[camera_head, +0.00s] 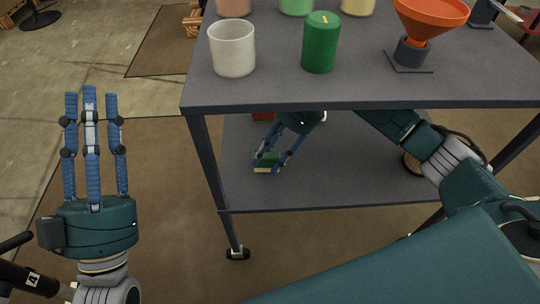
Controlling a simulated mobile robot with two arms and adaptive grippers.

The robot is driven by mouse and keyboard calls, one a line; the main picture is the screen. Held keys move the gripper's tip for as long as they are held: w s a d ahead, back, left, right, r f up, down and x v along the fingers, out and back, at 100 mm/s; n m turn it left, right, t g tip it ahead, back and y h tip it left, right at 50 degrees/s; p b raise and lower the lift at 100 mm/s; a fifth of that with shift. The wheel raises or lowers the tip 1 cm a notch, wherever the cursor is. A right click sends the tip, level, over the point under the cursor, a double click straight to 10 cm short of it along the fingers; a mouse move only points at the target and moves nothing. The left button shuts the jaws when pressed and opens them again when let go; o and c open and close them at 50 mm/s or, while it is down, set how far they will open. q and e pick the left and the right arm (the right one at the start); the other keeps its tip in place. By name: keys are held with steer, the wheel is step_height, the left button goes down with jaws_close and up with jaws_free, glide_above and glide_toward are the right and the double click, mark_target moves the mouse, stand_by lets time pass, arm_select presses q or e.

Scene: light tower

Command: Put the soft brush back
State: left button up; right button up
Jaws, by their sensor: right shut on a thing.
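The soft brush (265,168), a small block with a green top and a pale lower part, is at the lower shelf of the table. My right gripper (268,158) reaches in under the tabletop and is shut on the brush. Its fingers cover part of the brush, and I cannot tell whether the brush touches the shelf. My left gripper (91,120) is open and empty, with its fingers pointing up, left of the table.
The dark table (280,88) carries a white cup (232,48), a green cylinder (321,42) and an orange funnel (430,14) on a stand. The lower shelf (340,185) is mostly bare, with a red thing (263,115) at its back and a round brown thing (412,163) at right.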

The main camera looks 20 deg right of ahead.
arm_select(q)
steer(key=shift+s+r+h, duration=0.1)
steer(key=shift+h, duration=0.2)
arm_select(e)
steer(key=shift+s+d+f, duration=0.1)
steer(key=shift+f, duration=0.25)
steer(key=o, duration=0.8)
steer(key=shift+o, duration=1.1)
steer(key=shift+f, duration=0.1)
steer(key=shift+f, duration=0.15)
steer(key=shift+w+d+r+p, duration=0.25)
steer(key=shift+d+r+p, duration=0.1)
steer(key=shift+d+r, duration=0.35)
arm_select(q)
steer(key=w+f+g+y, duration=0.1)
steer(key=w+f+g, duration=0.2)
steer(key=f, duration=0.3)
steer(key=shift+w+d+f+g+y+p, duration=0.15)
steer(key=shift+w+f+g+y+p, duration=0.2)
steer(key=shift+w, duration=0.3)
arm_select(e)
steer(key=d, duration=0.7)
steer(key=w+d, duration=0.1)
steer(key=d, duration=0.3)
steer(key=shift+w, duration=0.1)
